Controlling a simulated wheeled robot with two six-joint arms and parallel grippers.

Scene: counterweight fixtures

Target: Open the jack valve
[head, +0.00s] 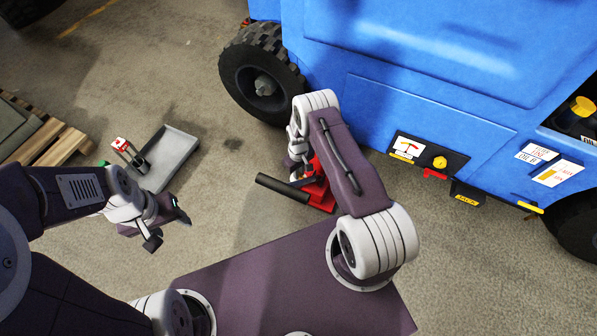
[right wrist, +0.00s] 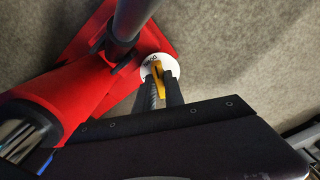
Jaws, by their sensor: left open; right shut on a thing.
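The red jack (head: 320,192) stands on the floor in front of the blue vehicle, partly hidden by my right arm. Its dark handle (head: 281,188) points left in the head view. In the right wrist view the jack's red body (right wrist: 85,95) fills the left side. A yellow valve lever (right wrist: 158,78) lies over a white round plate (right wrist: 149,66) with dark lettering. My right gripper (right wrist: 160,90) is shut on the yellow lever, its fingers on either side of it. My left gripper (head: 168,228) is open and empty above the floor, away from the jack.
The blue vehicle (head: 420,90) with a black tyre (head: 262,84) stands behind the jack. A grey tray (head: 172,155) and a small red-and-white item (head: 121,145) are on the left. A wooden pallet (head: 65,145) lies further left. Bare floor surrounds the jack's left side.

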